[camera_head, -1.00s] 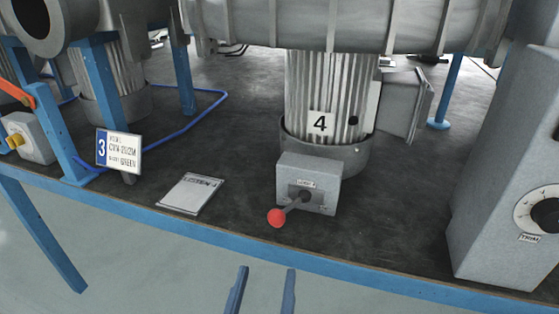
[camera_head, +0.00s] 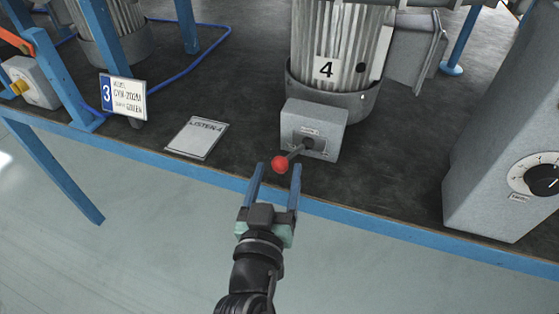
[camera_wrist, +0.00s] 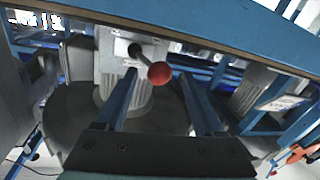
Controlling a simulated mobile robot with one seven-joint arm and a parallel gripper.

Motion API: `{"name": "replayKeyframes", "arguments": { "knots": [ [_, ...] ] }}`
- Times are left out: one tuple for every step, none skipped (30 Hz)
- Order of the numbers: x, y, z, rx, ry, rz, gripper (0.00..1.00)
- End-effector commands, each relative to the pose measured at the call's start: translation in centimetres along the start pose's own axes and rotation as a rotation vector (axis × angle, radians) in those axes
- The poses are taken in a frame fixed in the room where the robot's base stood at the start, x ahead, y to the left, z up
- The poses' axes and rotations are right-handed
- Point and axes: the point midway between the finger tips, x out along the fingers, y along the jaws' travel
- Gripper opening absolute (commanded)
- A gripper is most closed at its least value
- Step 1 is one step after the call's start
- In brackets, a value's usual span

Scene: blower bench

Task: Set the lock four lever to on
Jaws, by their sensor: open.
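The lock four lever (camera_head: 291,157) is a dark rod with a red ball knob (camera_head: 280,163). It sticks out from a grey switch box (camera_head: 314,128) below the motor (camera_head: 334,45) labelled 4, and slants down and to the left. The label above its pivot is too small to read. My gripper (camera_head: 279,165) is open and empty, with its two blue fingers close to the knob, one to each side in the head view. In the wrist view the red knob (camera_wrist: 159,73) shows between the fingertips; I cannot tell whether anything touches.
A flat card marked LISTEN-4 (camera_head: 197,138) lies left of the box. A sign numbered 3 (camera_head: 123,97) stands farther left. A grey box with a black dial (camera_head: 541,180) stands at the right. The blue bench edge (camera_head: 375,225) runs in front.

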Motion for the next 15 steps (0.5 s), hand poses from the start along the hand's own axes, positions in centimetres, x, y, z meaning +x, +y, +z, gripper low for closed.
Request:
{"name": "replayKeyframes", "arguments": {
  "knots": [
    [0.8,0.0,-0.1,0.001,0.001,0.001,0.70],
    [1.1,0.0,-0.1,0.002,0.001,0.001,0.70],
    [1.5,0.0,-0.1,0.001,0.001,0.001,0.70],
    [1.8,0.0,-0.1,0.001,0.001,0.001,0.70],
    [2.0,0.0,-0.1,0.000,0.001,0.001,0.70],
    [2.3,0.0,0.0,0.000,0.000,0.000,0.70],
    [2.4,0.0,0.0,0.000,0.000,0.000,0.70],
    [2.5,0.0,0.0,0.000,0.000,0.000,0.70],
    [2.7,0.0,0.0,0.000,0.000,0.000,0.70],
    [2.7,0.0,0.0,0.001,0.000,0.000,0.70],
    [2.8,0.0,0.0,0.001,0.000,0.000,0.70],
    [2.8,0.0,0.0,0.001,0.000,0.000,0.70],
    [2.8,0.0,0.0,0.001,0.000,0.000,0.70],
    [2.8,0.0,0.0,0.001,0.000,0.000,0.70],
    [2.8,0.0,0.0,0.001,0.000,0.000,0.70]
  ]
}}
